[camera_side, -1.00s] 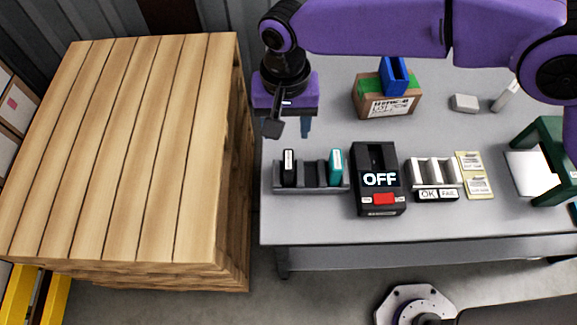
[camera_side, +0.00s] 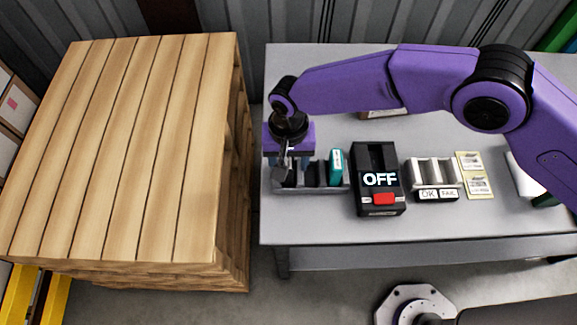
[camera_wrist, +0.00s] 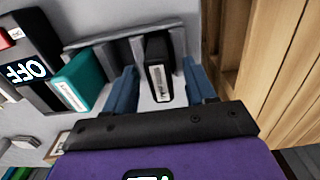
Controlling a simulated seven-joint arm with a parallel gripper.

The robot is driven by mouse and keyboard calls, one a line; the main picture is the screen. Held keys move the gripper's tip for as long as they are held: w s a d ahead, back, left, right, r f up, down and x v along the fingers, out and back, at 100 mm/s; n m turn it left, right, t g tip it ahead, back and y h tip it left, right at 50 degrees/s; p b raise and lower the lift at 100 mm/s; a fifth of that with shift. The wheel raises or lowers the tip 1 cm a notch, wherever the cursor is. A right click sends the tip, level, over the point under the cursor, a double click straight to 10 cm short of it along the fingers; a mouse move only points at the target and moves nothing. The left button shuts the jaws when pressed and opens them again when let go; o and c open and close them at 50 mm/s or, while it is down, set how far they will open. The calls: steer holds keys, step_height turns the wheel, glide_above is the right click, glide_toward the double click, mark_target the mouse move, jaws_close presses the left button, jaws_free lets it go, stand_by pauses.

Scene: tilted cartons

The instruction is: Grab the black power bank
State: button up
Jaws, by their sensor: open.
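The black power bank (camera_wrist: 158,68) stands upright in a slot of the grey rack (camera_side: 312,190), with a white label on its face. In the wrist view it sits between the two blue fingers of my gripper (camera_wrist: 160,90), with a gap on each side. My gripper (camera_side: 290,167) is open and empty, low over the rack's left end in the side view. There it hides most of the black power bank. A teal power bank (camera_side: 336,167) stands at the rack's other end; it also shows in the wrist view (camera_wrist: 82,80).
A black box reading OFF with a red switch (camera_side: 384,198) stands right of the rack. Further right are a grey holder marked OK and FAIL (camera_side: 435,172) and yellow cards (camera_side: 474,175). A wooden pallet stack (camera_side: 130,150) is left of the table. My arm hides most of a carton behind.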

steer(key=shift+f, duration=0.2)
jaws_close()
steer(key=shift+r, duration=0.2)
